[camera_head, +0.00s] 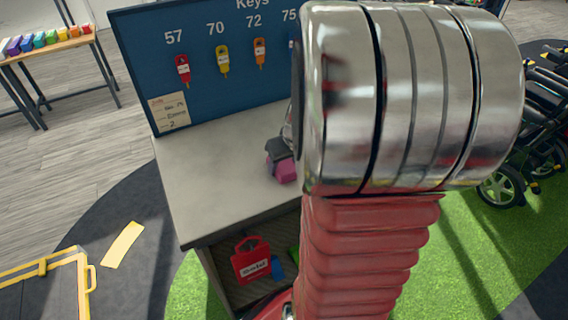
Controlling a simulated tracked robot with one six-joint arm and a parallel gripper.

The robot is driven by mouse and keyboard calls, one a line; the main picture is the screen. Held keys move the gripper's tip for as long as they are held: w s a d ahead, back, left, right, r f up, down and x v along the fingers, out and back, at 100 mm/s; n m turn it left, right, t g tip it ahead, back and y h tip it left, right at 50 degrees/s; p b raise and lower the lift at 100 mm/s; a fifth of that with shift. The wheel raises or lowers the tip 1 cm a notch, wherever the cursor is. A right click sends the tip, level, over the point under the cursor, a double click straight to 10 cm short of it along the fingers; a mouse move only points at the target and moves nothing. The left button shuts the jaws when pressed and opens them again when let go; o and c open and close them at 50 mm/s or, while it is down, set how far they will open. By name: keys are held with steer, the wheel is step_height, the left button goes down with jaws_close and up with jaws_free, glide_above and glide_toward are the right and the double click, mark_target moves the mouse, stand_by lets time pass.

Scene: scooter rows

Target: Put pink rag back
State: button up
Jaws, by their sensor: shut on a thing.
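The pink rag (282,168) is a small magenta bundle over the grey counter top (215,185), just left of my arm. My gripper (279,150) has dark fingers shut on the rag, with the rag showing below them. I cannot tell whether the rag touches the counter. My large metal and red arm hides the gripper's wrist and the right part of the counter.
A blue key board (200,75) with tagged keys stands behind the counter. A red box (251,260) and a blue item (277,268) sit on the shelf below. Scooters (540,120) stand at right. A yellow-framed item (60,280) is at lower left.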

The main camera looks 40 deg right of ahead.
steer(key=o, duration=1)
steer(key=v, duration=1.2)
steer(key=shift+a, duration=0.1)
steer(key=shift+s+a+r+n+t+y, duration=0.25)
steer(key=shift+s+a+r+n, duration=0.45)
steer(key=shift+a, duration=3.65)
steer(key=shift+s+a+r+n+t+y, duration=0.3)
steer(key=shift+s+a, duration=0.65)
steer(key=shift+a, duration=3.4)
steer(key=shift+s+a+r+n+t+y, duration=0.15)
steer(key=shift+s+a+r+n, duration=0.6)
steer(key=shift+a, duration=3.6)
